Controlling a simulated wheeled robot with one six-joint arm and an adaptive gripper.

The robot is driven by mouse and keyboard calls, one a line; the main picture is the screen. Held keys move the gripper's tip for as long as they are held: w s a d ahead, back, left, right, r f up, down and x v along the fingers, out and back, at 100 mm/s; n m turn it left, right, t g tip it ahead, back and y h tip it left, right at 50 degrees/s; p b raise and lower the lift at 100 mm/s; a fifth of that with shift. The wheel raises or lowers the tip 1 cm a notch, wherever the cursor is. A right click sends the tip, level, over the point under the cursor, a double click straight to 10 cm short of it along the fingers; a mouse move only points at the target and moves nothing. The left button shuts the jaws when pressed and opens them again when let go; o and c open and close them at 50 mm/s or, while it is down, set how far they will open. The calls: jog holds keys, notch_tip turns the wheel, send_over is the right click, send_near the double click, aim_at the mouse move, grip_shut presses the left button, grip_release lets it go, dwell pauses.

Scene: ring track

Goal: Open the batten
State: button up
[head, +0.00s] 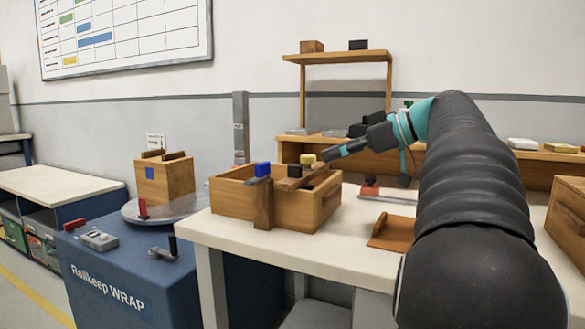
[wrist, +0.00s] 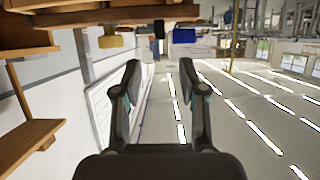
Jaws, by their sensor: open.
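The wooden crate (head: 308,210) stands on the white table. A darker upright wooden strip (head: 263,204) lies against its front and may be the batten; I cannot tell for sure. Blue (head: 263,169), dark (head: 294,171) and yellow (head: 308,158) blocks show along the crate's top. My gripper (head: 326,154) is beside the yellow block, near the crate's back right; the exact gap is unclear. In the wrist view my gripper (wrist: 160,78) is open and empty between its fingers. A wooden bar (wrist: 100,15) with yellow, black and blue pieces shows at that view's top.
A brown board (head: 393,233) and a red-topped tool (head: 370,187) lie on the white table (head: 225,232) to the right. A blue cabinet (head: 110,280) with a round plate and a wooden box (head: 165,180) stands left. Shelves (head: 335,57) stand behind.

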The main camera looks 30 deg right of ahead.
aim_at(294, 165)
jog(key=x, duration=1)
jog(key=shift+w+a+f, duration=0.2)
jog(key=shift+w+f, duration=0.05)
grip_shut()
